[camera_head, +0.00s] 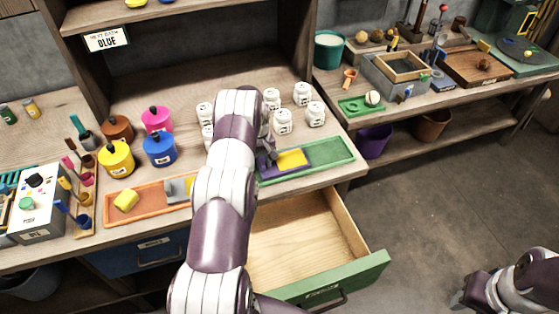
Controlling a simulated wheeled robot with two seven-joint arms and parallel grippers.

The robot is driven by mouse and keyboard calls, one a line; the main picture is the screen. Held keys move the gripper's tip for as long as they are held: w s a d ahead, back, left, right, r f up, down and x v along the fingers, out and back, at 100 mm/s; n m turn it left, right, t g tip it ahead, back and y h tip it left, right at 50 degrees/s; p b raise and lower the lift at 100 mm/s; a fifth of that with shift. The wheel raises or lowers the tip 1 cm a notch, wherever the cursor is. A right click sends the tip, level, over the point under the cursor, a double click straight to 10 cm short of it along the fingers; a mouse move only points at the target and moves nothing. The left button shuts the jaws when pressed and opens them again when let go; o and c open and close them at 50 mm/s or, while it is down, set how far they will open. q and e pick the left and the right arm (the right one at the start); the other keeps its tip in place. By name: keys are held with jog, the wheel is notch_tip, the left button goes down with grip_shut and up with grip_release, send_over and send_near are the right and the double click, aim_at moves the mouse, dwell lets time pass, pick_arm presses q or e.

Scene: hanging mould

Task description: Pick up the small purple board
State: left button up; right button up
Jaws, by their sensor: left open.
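The small purple board (284,173) lies on the left part of the long green tray (335,153) on the workbench, with a yellow piece (293,159) on top of it. My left arm reaches across the bench from the bottom. My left gripper (269,154) is open at the left end of the purple board, close to the yellow piece. The arm partly hides the gripper and the board's left end, so I cannot tell whether they touch. My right gripper (459,298) is low at the bottom right, away from the bench, and its fingers are unclear.
An open wooden drawer with a green front (330,282) juts out below the bench. Several white jars (283,122) stand behind the green tray. An orange tray (150,201) with a yellow block (126,200) lies left of my arm. Coloured pots (160,150) stand behind it.

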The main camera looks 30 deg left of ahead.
pick_arm(q)
jog(key=shift+w+d, duration=0.1)
jog(key=shift+d, duration=0.1)
jog(key=c, duration=0.4)
grip_shut()
